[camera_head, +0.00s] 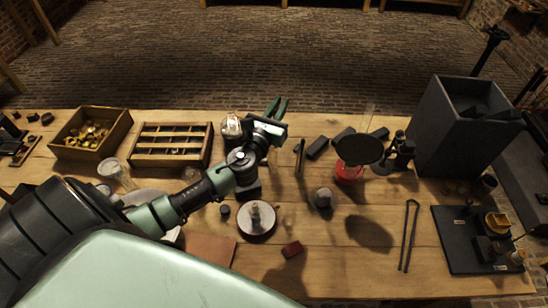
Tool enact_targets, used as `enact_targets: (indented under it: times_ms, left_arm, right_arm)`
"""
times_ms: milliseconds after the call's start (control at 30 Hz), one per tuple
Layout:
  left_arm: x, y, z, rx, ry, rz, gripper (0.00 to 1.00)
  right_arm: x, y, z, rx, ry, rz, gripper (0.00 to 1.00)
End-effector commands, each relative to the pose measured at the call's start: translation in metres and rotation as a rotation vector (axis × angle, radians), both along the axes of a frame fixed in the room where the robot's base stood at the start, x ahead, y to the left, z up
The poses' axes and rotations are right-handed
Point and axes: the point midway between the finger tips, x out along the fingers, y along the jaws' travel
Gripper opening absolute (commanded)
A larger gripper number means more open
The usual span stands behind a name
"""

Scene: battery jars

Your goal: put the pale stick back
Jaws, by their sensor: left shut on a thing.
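My left gripper (277,106) reaches over the back of the wooden table, its two green fingers pointing away from me. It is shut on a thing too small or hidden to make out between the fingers. No pale stick shows clearly there. A faint, pale upright shape (369,115) rises behind a black disc (358,149), to the right of the gripper; I cannot tell whether it is a stick. A glass jar (231,127) stands just left of the gripper. My right gripper is not in view.
A compartmented wooden tray (172,162) and a box of brass pieces (128,121) stand left. A round pale-topped dish (246,226) sits front middle. Tongs (408,236), a black board (448,255) and a tall grey box (438,125) are right. The front middle-right table is fairly clear.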

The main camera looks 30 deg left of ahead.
Motion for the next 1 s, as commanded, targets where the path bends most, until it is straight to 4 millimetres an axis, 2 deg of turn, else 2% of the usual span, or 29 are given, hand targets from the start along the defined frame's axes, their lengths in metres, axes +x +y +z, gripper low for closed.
enact_targets:
  times_ms: [33,100,200,300,367,567,700,800,1000]
  left_arm:
    - [0.012,0.011,0.019,0.0,0.001,0.012,0.0]
    - [0.023,0.022,0.029,-0.003,0.007,0.022,0.0]
    - [0.032,0.032,0.038,-0.007,0.015,0.032,0.0]
    - [0.036,0.037,0.035,-0.009,0.021,0.037,0.0]
    - [0.037,0.038,0.024,-0.011,0.022,0.039,0.0]
    - [0.036,0.037,-0.031,-0.013,0.025,0.039,0.0]
    - [0.036,0.037,-0.072,-0.01,0.023,0.038,0.0]
    - [0.036,0.037,-0.095,-0.008,0.023,0.037,0.0]
    - [0.037,0.037,-0.117,-0.008,0.021,0.036,0.0]
  right_arm:
    - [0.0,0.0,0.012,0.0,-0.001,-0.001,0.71]
    - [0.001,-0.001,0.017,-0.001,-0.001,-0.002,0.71]
    - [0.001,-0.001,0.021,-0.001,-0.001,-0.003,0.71]
    - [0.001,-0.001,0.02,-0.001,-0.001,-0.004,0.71]
    - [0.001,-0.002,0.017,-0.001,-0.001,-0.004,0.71]
    - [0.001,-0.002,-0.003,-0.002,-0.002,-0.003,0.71]
    - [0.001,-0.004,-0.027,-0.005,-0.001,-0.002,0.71]
    - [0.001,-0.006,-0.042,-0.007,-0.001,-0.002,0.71]
    - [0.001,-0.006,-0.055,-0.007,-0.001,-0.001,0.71]
